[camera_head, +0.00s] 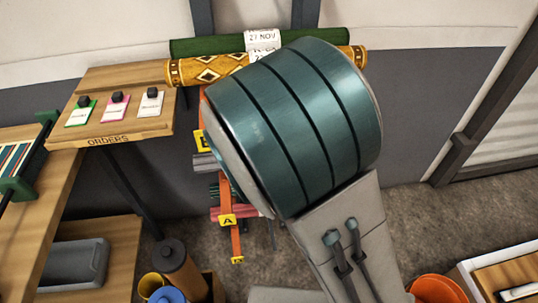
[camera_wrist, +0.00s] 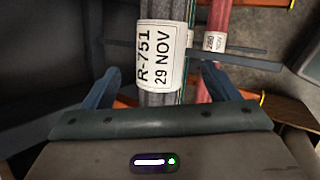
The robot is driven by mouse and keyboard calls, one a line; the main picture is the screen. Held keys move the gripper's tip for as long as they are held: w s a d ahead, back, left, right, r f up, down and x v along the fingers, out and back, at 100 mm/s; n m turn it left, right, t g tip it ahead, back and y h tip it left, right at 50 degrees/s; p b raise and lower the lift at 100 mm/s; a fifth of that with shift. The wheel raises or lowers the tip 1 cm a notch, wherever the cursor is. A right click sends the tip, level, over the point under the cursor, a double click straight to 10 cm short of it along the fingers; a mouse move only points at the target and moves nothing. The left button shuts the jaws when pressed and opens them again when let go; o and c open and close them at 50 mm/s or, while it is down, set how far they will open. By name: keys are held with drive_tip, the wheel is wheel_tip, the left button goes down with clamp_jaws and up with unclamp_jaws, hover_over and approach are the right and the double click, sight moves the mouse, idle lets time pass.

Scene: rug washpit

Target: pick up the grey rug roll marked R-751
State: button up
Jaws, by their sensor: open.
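The grey rug roll (camera_wrist: 163,99) runs up and down the middle of the wrist view. It wears a white label (camera_wrist: 159,54) reading R-751 and 29 NOV. My gripper (camera_wrist: 160,72) is open, with one blue-grey finger on each side of the roll and gaps between. Whether the fingers are level with the roll or above it, I cannot tell. In the head view my arm hides the gripper. Grey roll ends (camera_head: 204,163) show on the rack left of my arm, but no marking is readable there.
A red roll (camera_wrist: 217,22) with a white label lies close to the right finger. The orange rack (camera_head: 236,243) carries A and B tags. Green (camera_head: 215,46) and yellow patterned (camera_head: 208,69) rolls lie across its top. An orders table (camera_head: 110,135) stands left.

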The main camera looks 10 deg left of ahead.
drive_tip(key=shift+x, duration=2.7)
drive_tip(key=shift+c, duration=0.3)
drive_tip(key=c, duration=1.3)
drive_tip(key=shift+c, duration=0.2)
drive_tip(key=shift+r, duration=0.2)
